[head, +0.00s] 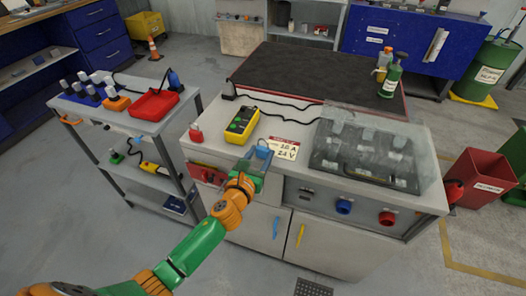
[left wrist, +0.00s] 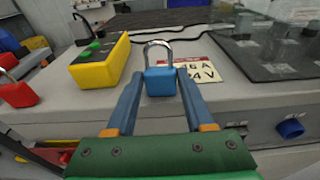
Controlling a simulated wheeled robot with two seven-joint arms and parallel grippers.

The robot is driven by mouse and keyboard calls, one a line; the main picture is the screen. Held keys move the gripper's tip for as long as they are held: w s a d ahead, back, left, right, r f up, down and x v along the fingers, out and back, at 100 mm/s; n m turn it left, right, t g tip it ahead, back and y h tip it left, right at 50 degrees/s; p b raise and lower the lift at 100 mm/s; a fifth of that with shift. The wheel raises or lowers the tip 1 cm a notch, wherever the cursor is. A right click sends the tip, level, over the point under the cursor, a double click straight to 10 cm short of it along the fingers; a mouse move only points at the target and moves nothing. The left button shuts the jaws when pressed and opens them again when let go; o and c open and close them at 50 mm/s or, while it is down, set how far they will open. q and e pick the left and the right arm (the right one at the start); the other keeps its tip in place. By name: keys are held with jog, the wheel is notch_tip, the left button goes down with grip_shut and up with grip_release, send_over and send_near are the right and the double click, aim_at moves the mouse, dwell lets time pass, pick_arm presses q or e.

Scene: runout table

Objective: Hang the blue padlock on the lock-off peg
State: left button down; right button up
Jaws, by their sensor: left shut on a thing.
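The blue padlock (left wrist: 160,82) has a silver shackle that points up. My left gripper (left wrist: 160,92) is shut on its body, one finger on each side. In the head view the padlock (head: 262,152) shows small at the tip of my left gripper (head: 257,164), over the front edge of the grey bench. A red panel (head: 207,174) is on the bench front, left of the gripper. I cannot make out the lock-off peg clearly in either view. My right gripper is not in view.
A yellow box with green buttons (head: 241,124) and a red padlock (head: 196,133) are on the bench top (head: 217,149). A white sign (head: 284,148) is just behind the gripper. A clear cover (head: 365,150) is at the right. A grey cart (head: 150,122) stands left.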

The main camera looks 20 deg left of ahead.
pick_arm(q)
jog(key=s+a+r+p, duration=0.1)
jog(key=s+a+r, duration=0.1)
jog(key=s+r, duration=0.4)
jog(key=s+a+r+p, duration=0.2)
jog(key=s+a+r, duration=0.1)
jog(key=s+r, duration=0.3)
jog(key=shift+s+a+r+p, duration=0.25)
jog(key=shift+s+r+p, duration=0.05)
jog(key=shift+s+r, duration=0.15)
jog(key=s+a+f+b, duration=0.1)
jog(key=a+f+b, duration=0.1)
jog(key=f+b, duration=0.7)
jog(key=s+a+f+y+b, duration=0.1)
jog(key=a+f+b, duration=0.2)
jog(key=f+b, duration=0.6)
jog(key=s+a+f+b, duration=0.2)
jog(key=f+b, duration=0.4)
jog(key=f, duration=0.6)
jog(key=w+f+b, duration=0.1)
jog(key=w, duration=0.8)
jog(key=shift+w+f+n+b, duration=0.25)
jog(key=shift+f+n+b, duration=0.05)
jog(key=shift+f+b, duration=0.05)
